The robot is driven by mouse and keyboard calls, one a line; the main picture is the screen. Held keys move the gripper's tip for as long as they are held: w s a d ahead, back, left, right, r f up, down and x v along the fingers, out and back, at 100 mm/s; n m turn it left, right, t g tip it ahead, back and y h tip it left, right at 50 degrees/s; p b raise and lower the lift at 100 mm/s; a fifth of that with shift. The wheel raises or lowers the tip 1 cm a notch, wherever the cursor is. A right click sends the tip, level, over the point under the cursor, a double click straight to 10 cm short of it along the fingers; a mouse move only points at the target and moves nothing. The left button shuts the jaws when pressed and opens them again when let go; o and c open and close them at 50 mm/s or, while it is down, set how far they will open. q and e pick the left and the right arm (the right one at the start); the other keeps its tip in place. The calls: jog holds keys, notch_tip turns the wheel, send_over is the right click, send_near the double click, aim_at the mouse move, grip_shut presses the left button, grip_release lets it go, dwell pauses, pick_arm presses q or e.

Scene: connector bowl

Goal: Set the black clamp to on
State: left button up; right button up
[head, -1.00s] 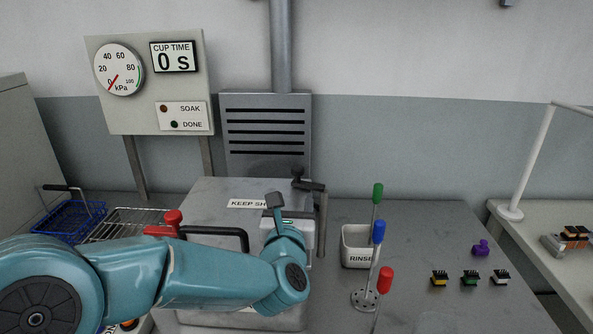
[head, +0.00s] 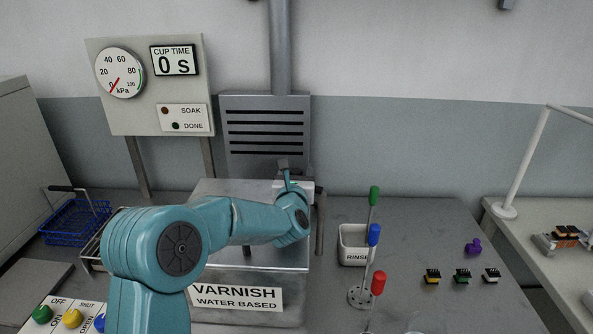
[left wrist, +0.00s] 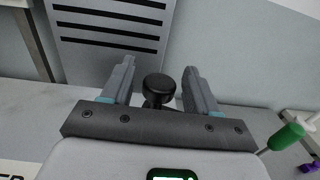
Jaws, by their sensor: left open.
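The black clamp knob (left wrist: 158,88) shows in the left wrist view as a round black head on a short stem. It stands between the two fingers of my left gripper (left wrist: 160,85), which are apart with a gap on each side of it. In the head view my left gripper (head: 284,166) is at the back of the varnish box (head: 240,262), and it and my arm hide most of the clamp there. I cannot tell the clamp's setting. My right gripper is not in view.
A grey vented panel (head: 265,140) and pipe stand close behind the box. To the right are a rinse cup (head: 352,246), tools with green, blue and red handles, and several small connectors (head: 462,277). A blue basket (head: 75,222) is at the left.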

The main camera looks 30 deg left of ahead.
pick_arm(q)
jog(key=shift+c, duration=0.2)
grip_shut()
jog(key=n+g+y+b, duration=0.1)
jog(key=b, duration=0.1)
jog(key=s+n+y+b, duration=0.1)
jog(key=b, duration=0.2)
jog(key=n+g+y+b, duration=0.1)
jog(key=b, duration=0.1)
jog(key=shift+s+d+f+g, duration=0.2)
jog(key=shift+d+f+g, duration=0.1)
jog(key=shift+d, duration=0.1)
jog(key=shift+s+r+n+g+y+b, duration=0.3)
jog(key=shift+g+y+b, duration=0.2)
jog(key=shift+y, duration=0.2)
jog(key=shift+o, duration=0.2)
grip_release()
jog(key=shift+d, duration=0.1)
